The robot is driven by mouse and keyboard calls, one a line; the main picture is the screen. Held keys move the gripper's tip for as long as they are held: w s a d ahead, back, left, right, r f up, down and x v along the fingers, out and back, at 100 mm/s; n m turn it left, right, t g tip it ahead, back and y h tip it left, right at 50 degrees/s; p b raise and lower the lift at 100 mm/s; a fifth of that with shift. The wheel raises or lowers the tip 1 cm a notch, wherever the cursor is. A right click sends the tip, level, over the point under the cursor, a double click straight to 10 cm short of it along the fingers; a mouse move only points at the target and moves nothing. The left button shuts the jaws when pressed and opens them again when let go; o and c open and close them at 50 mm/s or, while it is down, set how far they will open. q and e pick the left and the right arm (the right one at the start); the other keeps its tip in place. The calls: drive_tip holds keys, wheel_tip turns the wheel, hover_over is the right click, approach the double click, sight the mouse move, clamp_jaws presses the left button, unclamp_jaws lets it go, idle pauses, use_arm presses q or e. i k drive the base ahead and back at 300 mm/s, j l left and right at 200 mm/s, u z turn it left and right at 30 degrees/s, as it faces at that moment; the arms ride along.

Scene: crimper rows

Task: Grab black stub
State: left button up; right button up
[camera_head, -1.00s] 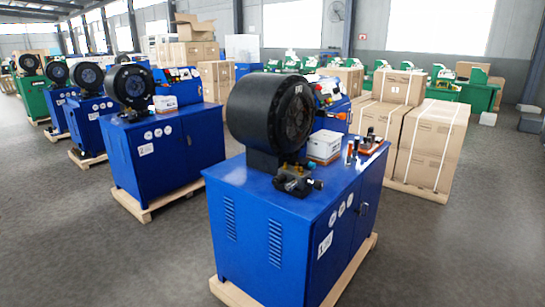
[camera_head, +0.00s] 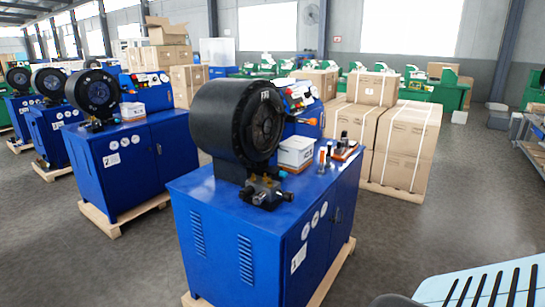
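Several small upright pieces stand on the top of the nearest blue crimper cabinet (camera_head: 225,205), right of a white box (camera_head: 296,151). At this size I cannot tell which of these is the black stub. Neither of my grippers is in view.
The big black crimper head (camera_head: 230,122) and a metal valve block (camera_head: 265,191) take up the cabinet's left side. Strapped cartons (camera_head: 405,150) stand behind it. Grey floor (camera_head: 440,230) is open to the right. A pale slotted object (camera_head: 490,287) fills the bottom right corner.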

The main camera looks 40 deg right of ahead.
sight(328, 165)
drive_tip(key=k+l+u, duration=0.2)
drive_tip(key=l, duration=3)
drive_tip(key=i+l+z, duration=0.1)
drive_tip(key=l, duration=0.35)
drive_tip(key=l+z, duration=0.25)
drive_tip(key=l, duration=0.65)
drive_tip(key=l+z, duration=0.3)
drive_tip(key=i+l+z, duration=0.15)
drive_tip(key=l+z, duration=0.15)
drive_tip(key=l, duration=0.2)
drive_tip(key=l+z, duration=0.25)
drive_tip(key=z, duration=0.2)
